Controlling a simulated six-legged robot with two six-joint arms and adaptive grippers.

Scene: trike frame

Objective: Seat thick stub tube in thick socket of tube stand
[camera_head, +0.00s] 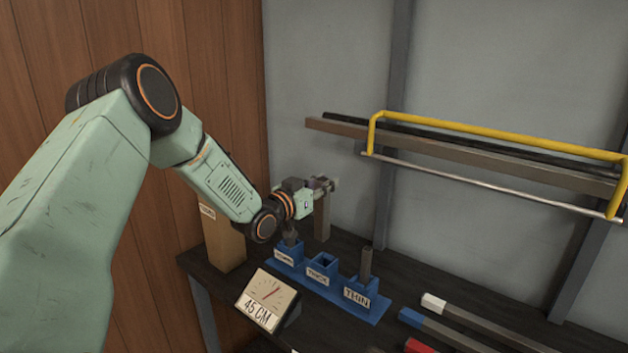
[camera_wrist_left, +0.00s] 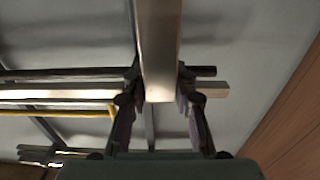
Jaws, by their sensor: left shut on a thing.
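The thick stub tube (camera_head: 322,222) is a grey-brown square tube hanging roughly upright below my left gripper (camera_head: 325,185). The gripper is shut on it; the left wrist view also shows the tube (camera_wrist_left: 158,45) between the two fingers (camera_wrist_left: 157,98). The blue tube stand (camera_head: 373,309) stands on the dark bench with three sockets. The middle one, the thick socket (camera_head: 321,270), is labelled THICK and looks empty. In the head view the tube appears above and behind the stand, apart from it. My right gripper is not in view.
A dark piece stands in the left socket (camera_head: 289,252); a thin tube (camera_head: 366,263) stands in the THIN socket. A 45 CM dial sign (camera_head: 263,300) is in front, a tan box (camera_head: 222,238) at left. Bars with coloured ends (camera_head: 460,325) lie right. A yellow-framed rack (camera_head: 490,137) is on the wall.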

